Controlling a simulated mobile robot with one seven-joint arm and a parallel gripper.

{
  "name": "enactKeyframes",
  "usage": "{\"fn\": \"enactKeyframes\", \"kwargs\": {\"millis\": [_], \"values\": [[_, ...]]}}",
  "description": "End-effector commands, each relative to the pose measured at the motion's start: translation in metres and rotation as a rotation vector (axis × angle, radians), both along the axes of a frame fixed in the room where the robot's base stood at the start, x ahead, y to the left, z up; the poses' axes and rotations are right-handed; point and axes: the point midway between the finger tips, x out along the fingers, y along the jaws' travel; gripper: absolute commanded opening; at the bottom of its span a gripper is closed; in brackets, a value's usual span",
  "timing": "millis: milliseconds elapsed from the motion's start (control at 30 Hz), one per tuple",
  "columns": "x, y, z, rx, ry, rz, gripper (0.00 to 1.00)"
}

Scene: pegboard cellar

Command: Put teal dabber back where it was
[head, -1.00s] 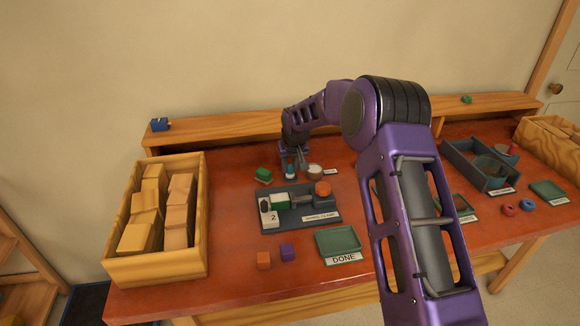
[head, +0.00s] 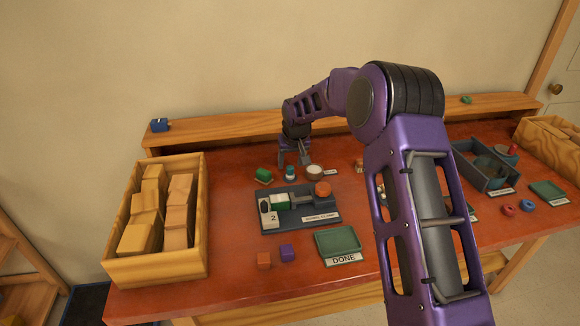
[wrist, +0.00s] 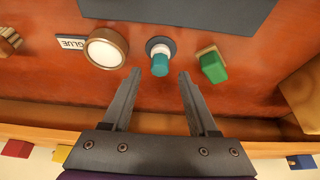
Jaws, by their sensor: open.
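The teal dabber (head: 290,172) stands on the red table between a green block (head: 263,175) and a round white-topped glue pot (head: 314,171). In the wrist view the teal dabber (wrist: 160,65) points toward my gripper, with a pale, dark-rimmed round part (wrist: 157,46) at its far end; I cannot tell whether that is a holder. My gripper (head: 294,162) is open and empty, just behind the dabber. In the wrist view the fingertips of my gripper (wrist: 160,73) lie either side of the dabber's near end, apart from it.
A dark clamp board (head: 330,226) lies in front, with a green DONE tray (head: 338,241) and two small cubes nearer the edge. A wooden crate of blocks (head: 113,268) stands at left. A wooden ledge (head: 230,130) runs behind my gripper. My arm hides part of the table's right.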

Motion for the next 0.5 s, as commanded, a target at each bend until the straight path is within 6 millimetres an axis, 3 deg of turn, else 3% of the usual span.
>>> {"fn": "enactKeyframes", "kwargs": {"millis": [33, 200, 500], "values": [[-0.004, -0.001, 0.014, 0.001, -0.005, 0.0, 0.59], [-0.018, -0.006, 0.048, 0.001, -0.004, -0.001, 0.59], [-0.032, -0.01, 0.08, 0.001, -0.001, -0.001, 0.59]]}}
